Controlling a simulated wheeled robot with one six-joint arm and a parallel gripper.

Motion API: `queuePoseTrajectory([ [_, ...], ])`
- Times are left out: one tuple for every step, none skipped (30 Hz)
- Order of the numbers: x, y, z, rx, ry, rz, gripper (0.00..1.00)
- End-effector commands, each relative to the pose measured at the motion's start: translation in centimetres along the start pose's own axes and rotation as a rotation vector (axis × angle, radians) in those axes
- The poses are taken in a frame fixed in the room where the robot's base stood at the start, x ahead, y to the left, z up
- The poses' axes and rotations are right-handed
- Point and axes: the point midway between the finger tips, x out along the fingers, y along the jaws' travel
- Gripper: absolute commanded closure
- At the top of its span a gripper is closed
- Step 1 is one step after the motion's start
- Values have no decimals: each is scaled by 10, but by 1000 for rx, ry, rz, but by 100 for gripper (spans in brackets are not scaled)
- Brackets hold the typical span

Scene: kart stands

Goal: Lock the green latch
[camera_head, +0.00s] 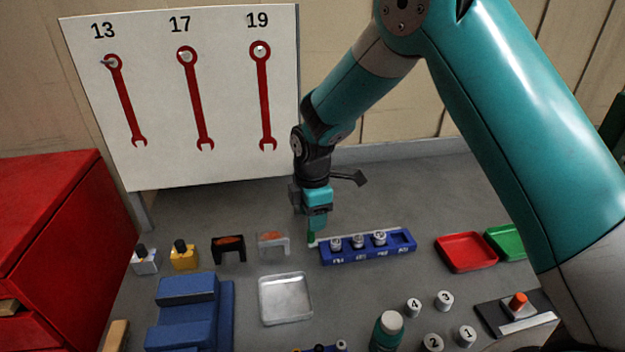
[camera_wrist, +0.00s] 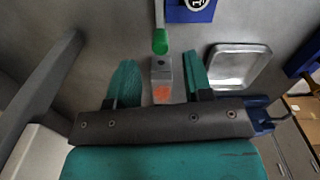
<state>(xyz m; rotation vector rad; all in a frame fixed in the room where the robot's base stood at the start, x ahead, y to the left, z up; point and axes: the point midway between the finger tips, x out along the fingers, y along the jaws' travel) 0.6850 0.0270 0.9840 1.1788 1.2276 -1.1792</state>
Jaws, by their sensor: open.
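The green latch handle (camera_head: 311,239) is at the left end of a pale bar that runs along the back edge of a blue rack (camera_head: 372,258). In the wrist view its rounded green end (camera_wrist: 160,41) lies just beyond my fingertips, with the grey bar leading away from it. My gripper (camera_head: 317,231) hangs pointing down just above the handle. In the wrist view its two teal fingers (camera_wrist: 158,66) are apart, with nothing visibly held. Whether a finger touches the handle cannot be told.
A grey bracket with an orange patch (camera_head: 273,244) stands left of the handle; it shows between my fingers in the wrist view (camera_wrist: 162,84). A metal tray (camera_head: 285,299) lies in front. Red (camera_head: 466,252) and green (camera_head: 505,242) trays are right. The tool board (camera_head: 190,100) stands behind left.

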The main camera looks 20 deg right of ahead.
Motion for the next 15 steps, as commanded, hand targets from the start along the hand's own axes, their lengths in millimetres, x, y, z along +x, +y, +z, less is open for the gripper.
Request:
queuePoseTrajectory([
  [-13,1,0,0,1,7,53],
  [-21,1,0,1,2,7,53],
  [-32,1,0,1,2,8,53],
  [-40,0,0,1,1,6,53],
  [-48,1,0,1,1,7,53],
  [-58,1,0,1,1,7,53],
  [-65,1,0,1,1,7,53],
  [-72,1,0,1,1,6,53],
  [-80,1,1,1,0,5,53],
  [-86,1,1,1,0,5,53],
  [-92,1,1,2,0,5,53],
  [-99,1,1,2,0,5,53],
  [-103,0,1,2,0,3,53],
  [-107,1,1,2,0,3,53],
  [-112,0,1,2,0,2,53],
])
